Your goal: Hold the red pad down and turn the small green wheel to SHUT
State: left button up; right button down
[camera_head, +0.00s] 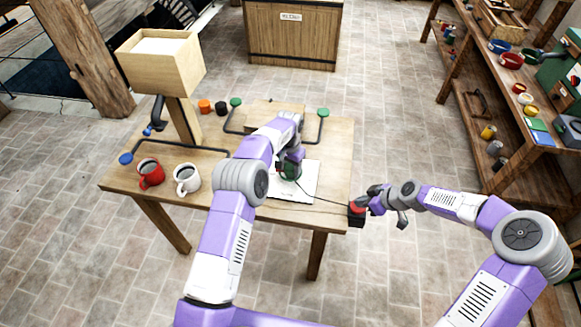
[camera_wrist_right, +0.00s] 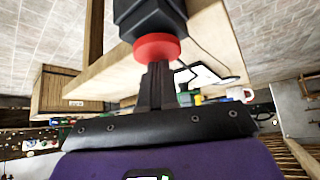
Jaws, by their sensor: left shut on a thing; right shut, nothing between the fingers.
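The red pad (camera_head: 357,206) sits on a black box at the table's right front corner. It also shows in the right wrist view (camera_wrist_right: 157,47), under the black box (camera_wrist_right: 150,14) in that picture. My right gripper (camera_head: 366,200) is shut and empty, its fingertips (camera_wrist_right: 157,68) against the pad; how far the pad is pressed I cannot tell. My left gripper (camera_head: 291,164) is shut on the small green wheel (camera_head: 291,173) above a white plate (camera_head: 298,188). The gripper partly covers the wheel, and no SHUT mark is readable.
A red mug (camera_head: 150,174) and a white mug (camera_head: 187,179) stand at the table's left front. A wooden box lamp (camera_head: 160,65) rises behind them. Dark pipes with blue and green ends (camera_head: 323,112) cross the table (camera_head: 335,160). A cable runs to the black box.

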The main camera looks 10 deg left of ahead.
aim_at(289, 166)
pick_arm(q)
jog(key=shift+a+m, duration=0.1)
jog(key=shift+m, duration=0.5)
jog(key=o, duration=1)
notch_tip(289, 166, up, 12)
jog(key=shift+r, duration=0.1)
notch_tip(289, 166, up, 3)
jog(key=p, duration=0.3)
pick_arm(e)
notch_tip(289, 166, up, 7)
